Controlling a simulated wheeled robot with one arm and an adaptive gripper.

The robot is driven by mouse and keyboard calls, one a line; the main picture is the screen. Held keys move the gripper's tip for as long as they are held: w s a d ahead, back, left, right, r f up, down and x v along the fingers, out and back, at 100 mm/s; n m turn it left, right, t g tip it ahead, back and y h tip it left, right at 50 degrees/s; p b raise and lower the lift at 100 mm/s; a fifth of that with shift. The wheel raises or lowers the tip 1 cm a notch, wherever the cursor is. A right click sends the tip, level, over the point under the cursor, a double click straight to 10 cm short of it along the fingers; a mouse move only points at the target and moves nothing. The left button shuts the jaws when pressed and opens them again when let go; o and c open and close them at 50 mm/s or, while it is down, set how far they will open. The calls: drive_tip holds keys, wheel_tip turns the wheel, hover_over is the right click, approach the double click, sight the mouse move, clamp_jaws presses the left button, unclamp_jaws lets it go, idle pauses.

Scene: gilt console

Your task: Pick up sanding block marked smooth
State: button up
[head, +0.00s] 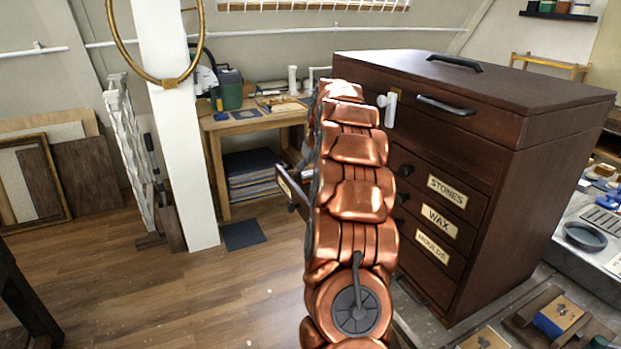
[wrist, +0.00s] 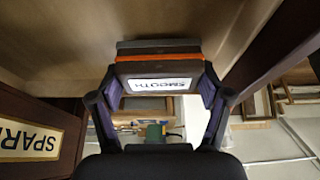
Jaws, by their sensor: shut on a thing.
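The sanding block (wrist: 160,75) shows in the wrist view as a dark block with an orange layer and a white label reading SMOOTH, which appears upside down. My gripper (wrist: 160,90) has a finger against each end of it and is shut on it. A pale brown wooden surface lies beyond the block; I cannot tell whether the block touches it. In the head view my copper arm hides the gripper and the block. The dark wooden chest (head: 540,170) stands right of my arm.
A drawer (head: 291,192) juts out left of my arm. The chest's front has drawers labelled STONES, WAX and MOULDS. A label starting SPAR (wrist: 30,139) is close at left in the wrist view. A workbench (head: 255,122) stands behind; the floor at left is largely clear.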

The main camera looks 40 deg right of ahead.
sight(311, 172)
wheel_tip(311, 172, up, 6)
drive_tip(key=shift+d+f+b, duration=0.1)
drive_tip(key=shift+b, duration=0.8)
drive_tip(key=shift+r, duration=1.5)
drive_tip(key=shift+r, duration=0.1)
